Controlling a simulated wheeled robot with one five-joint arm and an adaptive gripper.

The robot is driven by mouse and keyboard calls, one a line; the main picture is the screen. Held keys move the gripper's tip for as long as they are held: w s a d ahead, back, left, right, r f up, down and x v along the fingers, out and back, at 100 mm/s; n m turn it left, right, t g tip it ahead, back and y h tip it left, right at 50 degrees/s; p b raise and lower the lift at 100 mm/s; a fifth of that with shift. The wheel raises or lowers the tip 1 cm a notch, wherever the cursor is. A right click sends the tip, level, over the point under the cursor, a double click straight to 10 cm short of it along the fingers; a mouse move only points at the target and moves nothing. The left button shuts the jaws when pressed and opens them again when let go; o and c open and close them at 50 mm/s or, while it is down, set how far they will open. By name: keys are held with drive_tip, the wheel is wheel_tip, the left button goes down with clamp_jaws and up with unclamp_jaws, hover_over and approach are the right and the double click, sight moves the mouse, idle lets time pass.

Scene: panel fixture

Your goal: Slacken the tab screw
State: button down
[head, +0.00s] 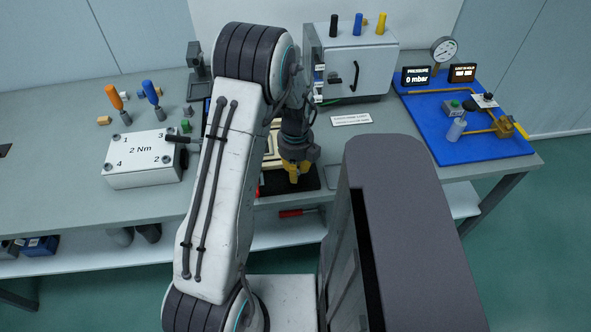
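I cannot pick out the tab screw for certain; it is too small to tell or hidden. My gripper (298,178) points down with yellowish fingers, over a black tray or mat (272,183) at the front of the bench. The gap between the fingers is too small to read, and I see nothing clearly held. A pale panel piece (271,150) shows partly behind the gripper; my arm hides much of that area.
A white box marked 2 Nm (140,170) stands left, with orange (112,97) and blue (151,90) drivers behind it. A grey cabinet (352,65) stands at the back. A blue board (440,138) with pipes and gauge lies right. The bench's front left (70,205) is clear.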

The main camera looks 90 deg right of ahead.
drive_tip(key=shift+a+f+n+b, duration=0.15)
drive_tip(key=shift+n+b, duration=0.15)
drive_tip(key=shift+n, duration=0.2)
drive_tip(key=n+b, duration=0.1)
drive_tip(key=n, duration=0.1)
drive_tip(key=shift+n, duration=0.4)
drive_tip(key=n+b, duration=0.2)
drive_tip(key=n, duration=0.3)
drive_tip(key=shift+n, duration=0.4)
idle(0.4)
drive_tip(key=c, duration=1.3)
unclamp_jaws()
drive_tip(key=shift+s, duration=0.15)
